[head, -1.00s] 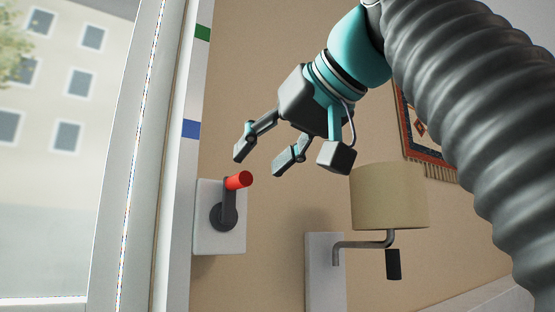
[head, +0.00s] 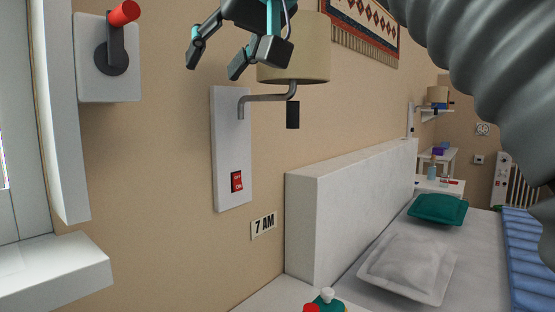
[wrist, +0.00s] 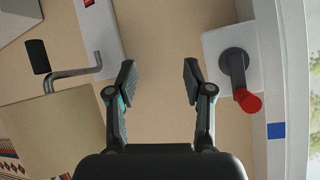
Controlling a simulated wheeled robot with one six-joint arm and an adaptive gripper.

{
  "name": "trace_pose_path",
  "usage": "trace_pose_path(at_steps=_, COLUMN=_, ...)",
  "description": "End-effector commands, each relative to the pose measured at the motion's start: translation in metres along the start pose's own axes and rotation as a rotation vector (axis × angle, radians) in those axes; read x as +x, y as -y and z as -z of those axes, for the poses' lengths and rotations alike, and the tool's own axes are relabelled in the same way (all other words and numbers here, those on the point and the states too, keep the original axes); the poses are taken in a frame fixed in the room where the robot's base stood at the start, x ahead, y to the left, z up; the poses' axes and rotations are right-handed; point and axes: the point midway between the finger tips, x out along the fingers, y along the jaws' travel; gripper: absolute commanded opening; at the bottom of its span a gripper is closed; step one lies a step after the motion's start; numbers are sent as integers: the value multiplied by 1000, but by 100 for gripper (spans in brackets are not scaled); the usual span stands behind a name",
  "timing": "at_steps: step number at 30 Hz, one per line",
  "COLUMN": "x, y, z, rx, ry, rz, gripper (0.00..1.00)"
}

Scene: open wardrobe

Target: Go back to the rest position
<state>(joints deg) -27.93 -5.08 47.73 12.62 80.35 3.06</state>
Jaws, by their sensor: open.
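My gripper (head: 222,60) is at the top of the head view, open and empty, in front of the tan wall and the lamp shade. In the wrist view my gripper (wrist: 158,82) shows its two fingers apart with only bare wall between them. A lever with a red handle (head: 124,13) on a white wall plate (head: 92,82) is at the upper left of the head view, apart from the gripper. In the wrist view the red handle (wrist: 248,101) is right of the fingers, not touched.
A wall lamp with a beige shade (head: 310,50) is close behind the gripper. Its white panel (head: 230,130) bears a red switch (head: 237,181). A bed with a white headboard (head: 345,200) and pillows stands at right. A window sill (head: 50,275) is at lower left.

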Motion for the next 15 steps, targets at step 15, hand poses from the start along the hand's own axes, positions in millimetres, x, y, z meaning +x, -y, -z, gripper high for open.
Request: trace_pose_path(at_steps=15, x=38, y=-121, z=-149, rx=147, ry=158, rz=-262, gripper=52)
